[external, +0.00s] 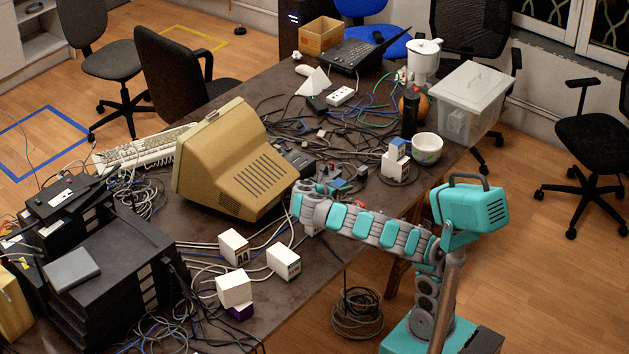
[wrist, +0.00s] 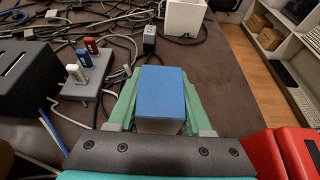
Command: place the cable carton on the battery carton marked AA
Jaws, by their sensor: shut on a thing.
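My gripper (wrist: 163,78) is shut on a small carton (wrist: 161,96) with a blue top and a pale side, held between the green fingers in the wrist view. I see no lettering on it that tells its kind.
A white box on a purple one (external: 234,290) stands near the front edge. Cables and a beige monitor (external: 232,160) border the cartons. In the wrist view, a hub with sticks (wrist: 88,75) lies left of my gripper.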

